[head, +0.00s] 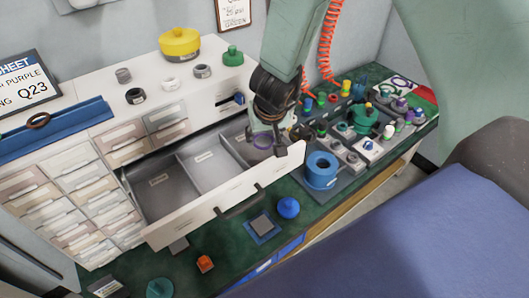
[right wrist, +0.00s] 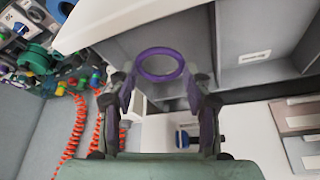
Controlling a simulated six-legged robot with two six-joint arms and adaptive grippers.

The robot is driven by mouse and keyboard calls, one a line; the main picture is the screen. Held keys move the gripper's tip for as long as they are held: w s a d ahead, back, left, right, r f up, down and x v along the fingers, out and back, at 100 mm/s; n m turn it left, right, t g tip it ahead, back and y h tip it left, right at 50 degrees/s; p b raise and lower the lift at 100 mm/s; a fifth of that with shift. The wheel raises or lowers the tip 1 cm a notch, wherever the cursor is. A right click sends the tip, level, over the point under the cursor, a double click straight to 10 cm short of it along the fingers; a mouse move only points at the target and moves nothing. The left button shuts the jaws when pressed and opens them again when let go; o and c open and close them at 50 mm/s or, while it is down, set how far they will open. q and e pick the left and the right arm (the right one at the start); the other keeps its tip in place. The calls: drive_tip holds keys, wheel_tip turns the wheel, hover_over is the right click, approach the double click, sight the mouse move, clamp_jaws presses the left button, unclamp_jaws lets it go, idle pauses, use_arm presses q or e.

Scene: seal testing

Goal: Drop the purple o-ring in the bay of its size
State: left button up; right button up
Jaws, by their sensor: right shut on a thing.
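The purple o-ring (right wrist: 160,79) is held between the fingertips of my right gripper (right wrist: 162,88), which is shut on it; the ring is whole and its opening shows. In the head view the o-ring (head: 262,148) hangs below my right gripper (head: 268,128), over the right end of the open drawer (head: 228,198). The drawer has a left bay (head: 165,197), a middle bay (head: 212,176) and a right bay (head: 236,139), split by grey dividers. The ring appears above the right bay, clear of its floor. Small labels in the bays are unreadable. My left gripper is out of view.
A cabinet of small drawers (head: 75,190) stands left. A yellow pot (head: 179,43) and several small rings sit on its top. A sign (head: 30,80) shows "PURPLE" and "Q23". A blue cylinder (head: 321,170) and fittings crowd the bench right of the drawer. A blue knob (head: 288,208) lies in front.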

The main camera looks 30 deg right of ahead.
drive_tip(key=shift+a+f, duration=0.1)
drive_tip(key=shift+f, duration=0.25)
drive_tip(key=f+b, duration=0.2)
drive_tip(key=shift+a+f+b, duration=0.2)
drive_tip(key=shift+b, duration=0.2)
drive_tip(key=shift+d+f+b, duration=0.1)
drive_tip(key=shift+f+b, duration=0.2)
drive_tip(key=shift+f, duration=0.05)
drive_tip(key=shift+w+d, duration=0.1)
drive_tip(key=shift+d, duration=0.05)
